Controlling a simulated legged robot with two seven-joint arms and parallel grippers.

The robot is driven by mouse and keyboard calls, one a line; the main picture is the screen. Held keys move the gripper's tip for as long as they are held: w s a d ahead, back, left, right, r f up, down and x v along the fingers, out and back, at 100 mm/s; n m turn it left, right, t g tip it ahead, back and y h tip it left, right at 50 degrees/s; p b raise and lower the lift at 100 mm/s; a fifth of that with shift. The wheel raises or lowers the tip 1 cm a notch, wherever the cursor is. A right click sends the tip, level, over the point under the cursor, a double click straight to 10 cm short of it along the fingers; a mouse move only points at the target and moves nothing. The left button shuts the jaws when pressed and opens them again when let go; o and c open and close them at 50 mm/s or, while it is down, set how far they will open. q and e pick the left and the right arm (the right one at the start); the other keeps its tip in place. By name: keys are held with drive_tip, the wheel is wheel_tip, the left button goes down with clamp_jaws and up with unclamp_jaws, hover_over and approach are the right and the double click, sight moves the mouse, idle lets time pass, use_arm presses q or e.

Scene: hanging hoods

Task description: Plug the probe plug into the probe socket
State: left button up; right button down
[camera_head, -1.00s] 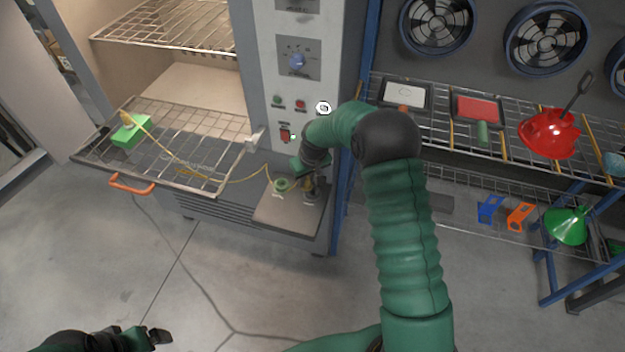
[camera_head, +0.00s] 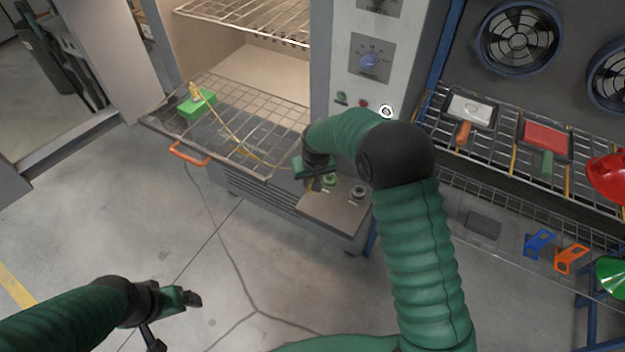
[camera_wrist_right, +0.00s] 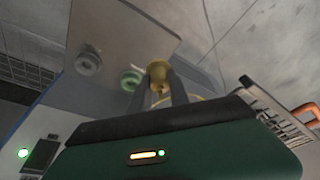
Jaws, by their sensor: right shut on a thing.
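My right gripper (camera_head: 314,184) is shut on the brass-yellow probe plug (camera_wrist_right: 158,73), which shows at its fingertips in the right wrist view. A yellow cord (camera_head: 232,138) runs from the rack towards this gripper. On the small grey shelf (camera_head: 325,212) are a green ring-shaped socket (camera_head: 329,180) and a grey one (camera_head: 359,191). In the wrist view the plug is beside the green socket (camera_wrist_right: 130,79), with the grey socket (camera_wrist_right: 89,63) farther left. I cannot tell which is the probe socket, or the plug's height. My left gripper (camera_head: 174,318) is open and empty above the floor.
A wire rack (camera_head: 170,120) with an orange handle (camera_head: 188,154) sticks out of the open oven and bears a green block (camera_head: 197,104). The control panel (camera_head: 372,75) rises behind the shelf. Shelving with coloured items (camera_head: 545,140) stands at right. The floor at front left is clear.

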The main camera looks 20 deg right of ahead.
sight(311, 179)
drive_tip(key=shift+r+p, duration=1.2)
drive_tip(key=shift+r, duration=0.4)
